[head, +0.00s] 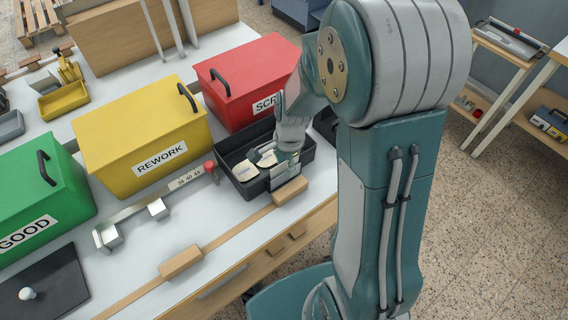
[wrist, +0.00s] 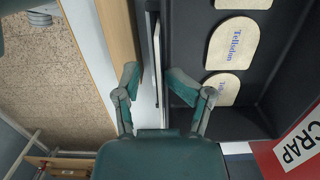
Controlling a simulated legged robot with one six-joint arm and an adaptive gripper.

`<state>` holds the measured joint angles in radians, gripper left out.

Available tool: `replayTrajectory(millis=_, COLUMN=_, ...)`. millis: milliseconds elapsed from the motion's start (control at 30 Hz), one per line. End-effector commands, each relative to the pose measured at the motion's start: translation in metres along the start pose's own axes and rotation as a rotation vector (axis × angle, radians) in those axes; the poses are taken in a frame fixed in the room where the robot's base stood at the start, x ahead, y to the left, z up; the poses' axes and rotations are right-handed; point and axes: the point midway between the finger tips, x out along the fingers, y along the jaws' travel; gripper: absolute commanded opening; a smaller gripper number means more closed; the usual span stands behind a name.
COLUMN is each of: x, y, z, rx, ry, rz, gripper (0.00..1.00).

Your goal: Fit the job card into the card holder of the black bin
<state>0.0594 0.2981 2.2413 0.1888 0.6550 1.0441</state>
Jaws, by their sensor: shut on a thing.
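The black bin (head: 243,187) stands on the bench. Cream pads marked with blue lettering lie in it; the wrist view shows its dark floor (wrist: 265,70). The job card (wrist: 157,60) shows edge-on as a thin white strip along the bin's near wall. A dark strip beside it looks like the card holder (wrist: 150,45); I cannot tell how deep the card sits in it. My gripper (wrist: 152,77) is shut on the card, its fingers on either side of the strip. In the head view my gripper (head: 288,157) is over the bin's near right side, fingertips unclear.
A red scrap box (head: 240,85), yellow rework box (head: 130,125) and green good box (head: 40,190) stand behind and left of the bin. A metal gauge bar with a red knob (head: 209,167) lies left of it. A wooden block (head: 290,190) sits at the front rail.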

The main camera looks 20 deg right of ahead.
Motion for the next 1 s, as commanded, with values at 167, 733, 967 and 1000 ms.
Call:
replayTrajectory(millis=167, x=-0.02, y=0.0, z=0.0, rx=0.001, ry=0.0, rz=-0.003, gripper=0.43)
replayTrajectory(millis=733, x=-0.117, y=-0.001, z=0.0, rx=0.001, ry=0.001, rz=-0.004, gripper=0.43)
replayTrajectory(millis=967, x=-0.144, y=0.014, z=0.011, rx=-0.155, ry=0.046, rz=-0.058, gripper=0.43)
replayTrajectory(millis=1000, x=-0.152, y=0.021, z=0.016, rx=-0.221, ry=0.066, rz=-0.078, gripper=0.43)
